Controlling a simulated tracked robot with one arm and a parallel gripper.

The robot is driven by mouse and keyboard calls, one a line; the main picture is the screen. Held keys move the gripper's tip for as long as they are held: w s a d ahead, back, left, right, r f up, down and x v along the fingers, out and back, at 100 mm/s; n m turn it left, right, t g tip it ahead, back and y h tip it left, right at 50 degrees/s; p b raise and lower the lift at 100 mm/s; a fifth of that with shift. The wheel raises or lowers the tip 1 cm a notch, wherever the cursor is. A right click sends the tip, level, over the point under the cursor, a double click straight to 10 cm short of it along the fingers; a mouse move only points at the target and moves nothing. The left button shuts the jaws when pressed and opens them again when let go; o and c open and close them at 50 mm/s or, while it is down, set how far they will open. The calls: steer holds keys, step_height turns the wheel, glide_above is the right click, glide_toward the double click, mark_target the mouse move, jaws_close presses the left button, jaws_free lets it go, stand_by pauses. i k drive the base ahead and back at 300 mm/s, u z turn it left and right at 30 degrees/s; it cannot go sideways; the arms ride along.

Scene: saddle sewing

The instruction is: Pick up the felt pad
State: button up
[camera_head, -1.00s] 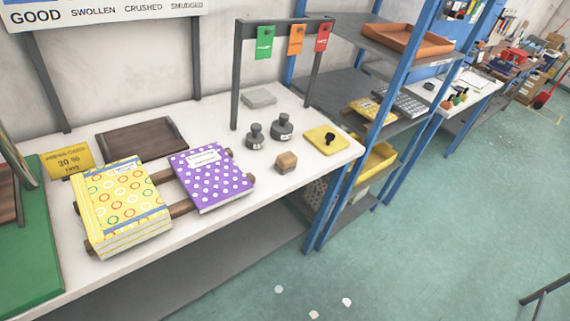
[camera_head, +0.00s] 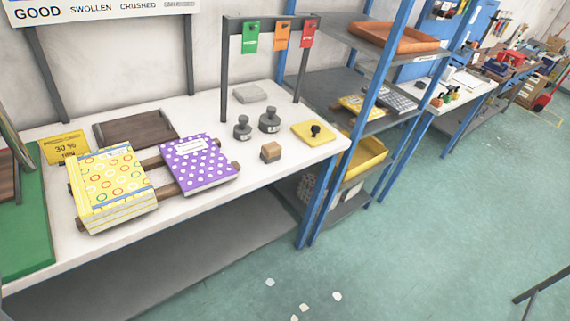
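A flat grey pad (camera_head: 250,94), which looks like the felt pad, lies on the white workbench (camera_head: 255,190) near its back, under the tag frame. It lies flat with nothing on top of it. My gripper is not in view.
Two dark weights (camera_head: 269,121), a small wooden block (camera_head: 271,152) and a yellow pad with a black stamp (camera_head: 313,132) stand in front of the pad. A dark frame (camera_head: 226,75) with three tags rises around it. Notebooks (camera_head: 198,165) lie left; blue shelving (camera_head: 372,110) stands right. The green floor is mostly clear.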

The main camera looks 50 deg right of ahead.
mark_target(271, 151)
steer(key=k, duration=1)
steer(key=z, duration=0.5)
steer(key=i, duration=0.8)
steer(key=z, duration=0.65)
steer(key=i, duration=1.65)
steer(key=u, duration=0.35)
